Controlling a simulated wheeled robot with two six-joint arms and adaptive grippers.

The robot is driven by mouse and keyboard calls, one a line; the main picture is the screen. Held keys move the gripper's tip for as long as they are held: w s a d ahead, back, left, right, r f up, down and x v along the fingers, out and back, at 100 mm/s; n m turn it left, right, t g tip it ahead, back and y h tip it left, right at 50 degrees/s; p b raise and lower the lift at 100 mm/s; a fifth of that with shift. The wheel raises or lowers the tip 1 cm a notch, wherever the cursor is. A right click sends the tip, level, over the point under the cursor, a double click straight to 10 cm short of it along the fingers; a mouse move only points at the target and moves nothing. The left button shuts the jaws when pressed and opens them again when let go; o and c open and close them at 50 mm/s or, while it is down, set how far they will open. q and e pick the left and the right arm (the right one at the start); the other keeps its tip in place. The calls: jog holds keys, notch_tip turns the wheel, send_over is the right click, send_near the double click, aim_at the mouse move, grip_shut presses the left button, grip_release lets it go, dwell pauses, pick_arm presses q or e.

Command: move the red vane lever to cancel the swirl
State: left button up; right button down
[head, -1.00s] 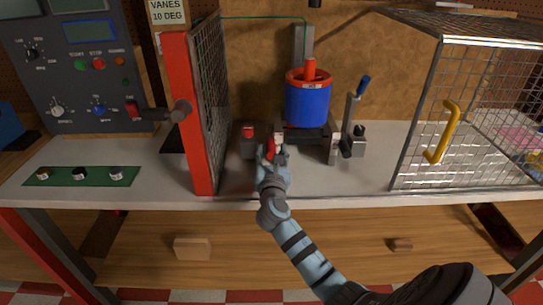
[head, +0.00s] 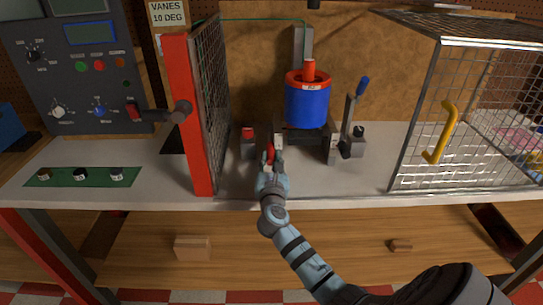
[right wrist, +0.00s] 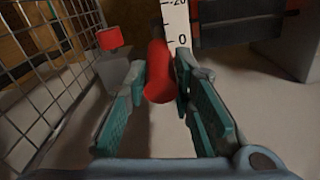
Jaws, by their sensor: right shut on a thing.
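The red vane lever (head: 270,153) stands at the front of the rotor stand, below the blue duct (head: 308,104) with its red rim. My right gripper (head: 273,160) reaches it from the front. In the right wrist view the red lever (right wrist: 158,75) sits between the teal-padded fingers (right wrist: 162,85), which are shut on it. Beside it is a white scale (right wrist: 178,25) with the marks 0 and -20; the lever's base is partly hidden. My left gripper is not in view.
A red-framed mesh guard (head: 202,120) stands close on the left. A red block (head: 248,133) and a blue-handled lever (head: 356,105) flank the stand. A mesh cage (head: 440,130) with a yellow handle is at right. A sign (head: 168,13) reads VANES 10 DEG.

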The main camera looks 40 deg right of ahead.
jog(key=shift+f, duration=0.3)
jog(key=c, duration=1.4)
grip_release()
jog(key=shift+d, duration=0.1)
jog(key=shift+o, duration=0.2)
jog(key=shift+r, duration=0.1)
jog(key=v, duration=1.2)
